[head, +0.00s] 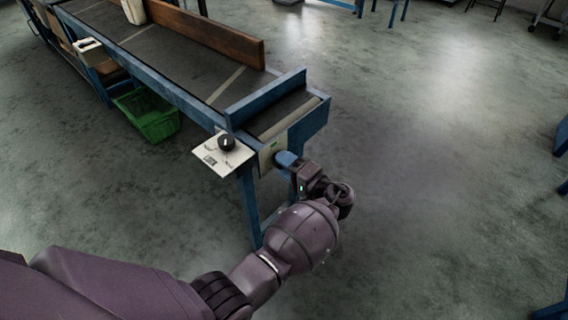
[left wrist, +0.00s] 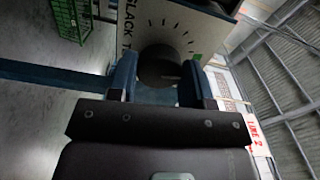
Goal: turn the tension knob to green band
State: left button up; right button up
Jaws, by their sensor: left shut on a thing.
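The tension knob (left wrist: 160,65) is a dark round knob on a pale dial plate (left wrist: 178,22) with black tick marks, seen in the left wrist view. A small green band (left wrist: 197,57) lies on the plate to the right of the knob. My left gripper (left wrist: 159,77) has its blue fingers on either side of the knob and is shut on it. I cannot make out where the knob's pointer stands. In the head view my left gripper (head: 287,159) is at the pale end panel (head: 267,154) of the conveyor and hides the knob. My right gripper is out of view.
The blue-framed conveyor (head: 185,85) runs to the upper left. Another black knob (head: 226,142) sits on a white plate (head: 211,160) left of my gripper. A green crate (head: 148,115) stands on the floor under the conveyor.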

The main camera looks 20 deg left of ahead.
pick_arm(q)
jog(key=shift+w+r+m+p, duration=0.1)
jog(key=shift+r+m+p, duration=0.15)
jog(key=shift+m, duration=0.75)
jog(key=shift+f, duration=0.1)
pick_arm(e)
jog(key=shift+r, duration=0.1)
pick_arm(q)
jog(key=o, duration=0.9)
jog(key=shift+f, duration=0.1)
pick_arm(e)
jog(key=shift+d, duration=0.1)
